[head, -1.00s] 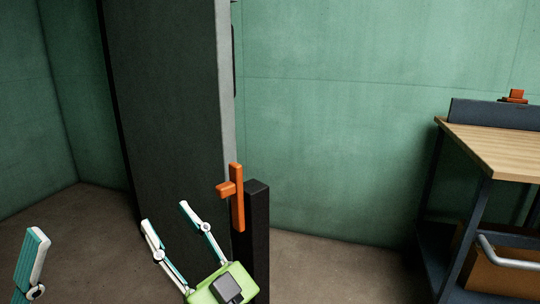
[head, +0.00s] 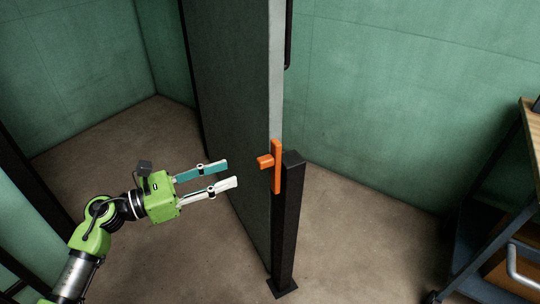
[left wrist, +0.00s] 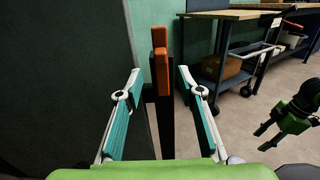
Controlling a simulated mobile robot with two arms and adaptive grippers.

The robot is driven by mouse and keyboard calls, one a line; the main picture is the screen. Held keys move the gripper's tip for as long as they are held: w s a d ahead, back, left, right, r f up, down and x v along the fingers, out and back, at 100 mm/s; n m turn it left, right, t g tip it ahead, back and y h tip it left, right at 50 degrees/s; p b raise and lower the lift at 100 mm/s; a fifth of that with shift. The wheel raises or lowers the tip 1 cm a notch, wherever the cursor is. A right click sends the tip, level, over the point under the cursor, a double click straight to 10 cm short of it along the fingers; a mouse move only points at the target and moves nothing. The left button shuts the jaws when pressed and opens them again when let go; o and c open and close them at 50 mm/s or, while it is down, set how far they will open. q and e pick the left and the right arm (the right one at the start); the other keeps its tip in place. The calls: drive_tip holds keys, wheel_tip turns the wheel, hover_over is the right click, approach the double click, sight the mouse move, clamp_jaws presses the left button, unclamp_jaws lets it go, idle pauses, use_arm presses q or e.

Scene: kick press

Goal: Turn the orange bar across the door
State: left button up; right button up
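The orange bar (head: 278,166) stands upright at the edge of the grey door (head: 238,110), beside the top of a black post (head: 287,220). A short orange stub sticks out from it to the left. My left gripper (head: 233,173) is open and empty, left of the bar, with its fingers pointing toward it and a gap between. In the left wrist view the bar (left wrist: 160,62) shows between the two open fingers (left wrist: 159,72), beyond the tips.
A workbench with a wooden top (left wrist: 232,14) and a lower shelf stands at the right. The green wall (head: 400,110) is behind the door. The floor (head: 350,230) between post and bench is clear.

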sight(258, 163)
use_arm(q)
drive_tip(key=x, duration=1)
drive_tip(key=shift+w+d, duration=0.3)
drive_tip(key=shift+d, duration=0.35)
use_arm(e)
drive_tip(key=shift+s+x, duration=0.25)
drive_tip(key=shift+x, duration=0.7)
drive_tip(key=shift+f, duration=0.1)
use_arm(q)
clamp_jaws()
